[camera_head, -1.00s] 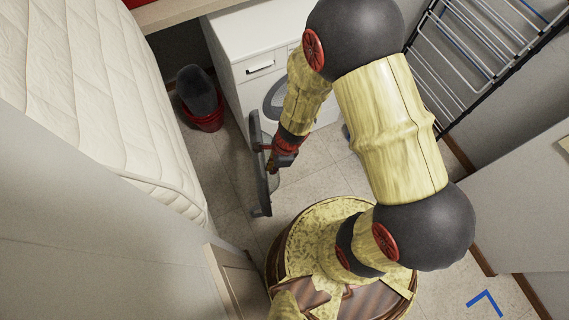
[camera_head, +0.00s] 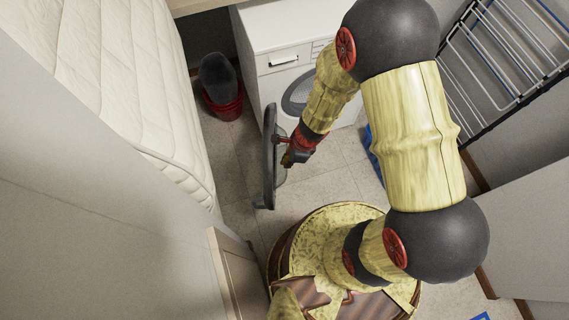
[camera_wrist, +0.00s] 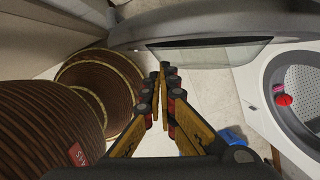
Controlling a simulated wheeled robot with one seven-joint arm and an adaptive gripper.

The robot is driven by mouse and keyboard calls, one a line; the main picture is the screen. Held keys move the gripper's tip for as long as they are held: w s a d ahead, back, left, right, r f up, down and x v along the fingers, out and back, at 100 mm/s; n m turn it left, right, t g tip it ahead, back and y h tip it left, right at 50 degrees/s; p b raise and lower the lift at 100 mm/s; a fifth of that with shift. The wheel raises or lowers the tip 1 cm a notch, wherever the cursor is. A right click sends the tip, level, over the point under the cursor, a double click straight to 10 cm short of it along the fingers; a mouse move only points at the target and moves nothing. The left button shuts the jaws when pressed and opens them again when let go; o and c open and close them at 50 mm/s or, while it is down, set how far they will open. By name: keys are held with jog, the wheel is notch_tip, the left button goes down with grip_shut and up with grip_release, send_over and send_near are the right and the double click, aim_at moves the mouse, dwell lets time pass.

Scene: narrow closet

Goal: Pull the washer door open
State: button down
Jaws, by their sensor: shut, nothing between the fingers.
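The white washer (camera_head: 272,36) stands at the top of the head view, partly hidden by my arm. Its round door (camera_head: 268,150) is swung wide open, out from the front, and shows nearly edge-on. In the wrist view the door's grey rim (camera_wrist: 215,27) and glass cross the top. The drum opening (camera_wrist: 300,95) is uncovered at the right, with a small red item inside. My gripper (camera_head: 287,160) is beside the door's inner side. Its fingers (camera_wrist: 165,70) are closed together with nothing between them, and their tips point toward the glass; contact cannot be told.
A red bucket (camera_head: 228,108) stands left of the washer. A mattress (camera_head: 130,90) leans along the left. A drying rack (camera_head: 500,60) stands at the right. A blue object (camera_head: 374,155) lies on the floor near the washer. Some tiled floor is clear around my base.

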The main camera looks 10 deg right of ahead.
jog(key=d+p+v, duration=0.1)
jog(key=p+v, duration=0.4)
jog(key=v, duration=0.5)
jog(key=shift+p, duration=0.35)
jog(key=shift+s+d, duration=0.15)
jog(key=s+a+r+n+g, duration=0.15)
jog(key=s+r+n, duration=0.35)
jog(key=r+n, duration=0.6)
jog(key=s+d+r+n+t+h, duration=0.1)
jog(key=d+r+n+t, duration=0.2)
jog(key=r, duration=1)
jog(key=s+d+r+n+t+h, duration=0.1)
jog(key=d+r+n, duration=0.5)
jog(key=r, duration=0.8)
jog(key=shift+s+r+t+h, duration=0.25)
jog(key=shift+s+t+h, duration=0.25)
jog(key=shift+t, duration=0.75)
